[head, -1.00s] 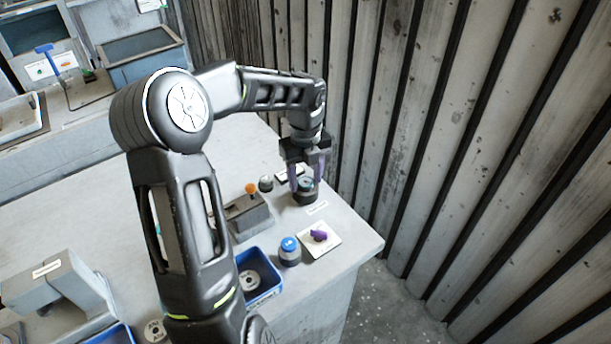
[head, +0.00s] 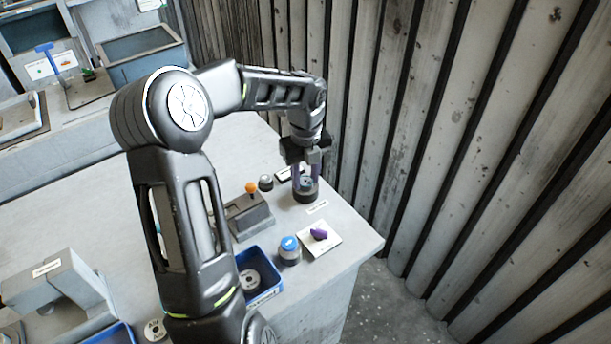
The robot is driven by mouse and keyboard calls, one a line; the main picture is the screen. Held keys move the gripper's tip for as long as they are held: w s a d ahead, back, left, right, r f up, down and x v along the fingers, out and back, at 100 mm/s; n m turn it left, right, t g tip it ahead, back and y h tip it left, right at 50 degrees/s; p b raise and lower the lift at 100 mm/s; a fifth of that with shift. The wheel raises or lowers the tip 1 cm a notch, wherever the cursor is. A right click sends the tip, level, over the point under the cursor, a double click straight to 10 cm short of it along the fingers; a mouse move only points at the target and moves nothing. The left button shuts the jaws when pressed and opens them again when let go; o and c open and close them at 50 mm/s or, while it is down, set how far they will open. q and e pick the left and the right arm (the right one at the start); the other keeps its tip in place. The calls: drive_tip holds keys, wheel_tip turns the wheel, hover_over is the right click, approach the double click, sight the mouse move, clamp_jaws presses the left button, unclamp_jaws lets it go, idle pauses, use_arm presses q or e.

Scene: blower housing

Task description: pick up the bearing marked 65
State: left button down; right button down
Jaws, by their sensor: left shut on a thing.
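My left gripper (head: 306,186) points down at the far right part of the grey table, its purple fingers shut on a small round part (head: 306,184). This part sits in or on a dark round base (head: 305,196), and the fingers hide much of it. I cannot read a 65 on it. A ring-shaped part (head: 249,281) lies in a blue bin (head: 266,290), and another ring (head: 155,330) lies on the table at the lower left; their marks are too small to read. My right gripper is not in view.
Near the gripper stand a grey block with an orange knob (head: 250,188), a blue-capped jar (head: 289,251) and a white card with a purple piece (head: 319,235). A corrugated wall (head: 420,130) rises close behind the table's right edge. A grey fixture (head: 55,290) stands lower left.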

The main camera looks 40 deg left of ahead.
sight(305, 181)
use_arm(q)
drive_tip(key=shift+r, duration=0.1)
drive_tip(key=shift+r+p, duration=2.55)
drive_tip(key=shift+r, duration=0.4)
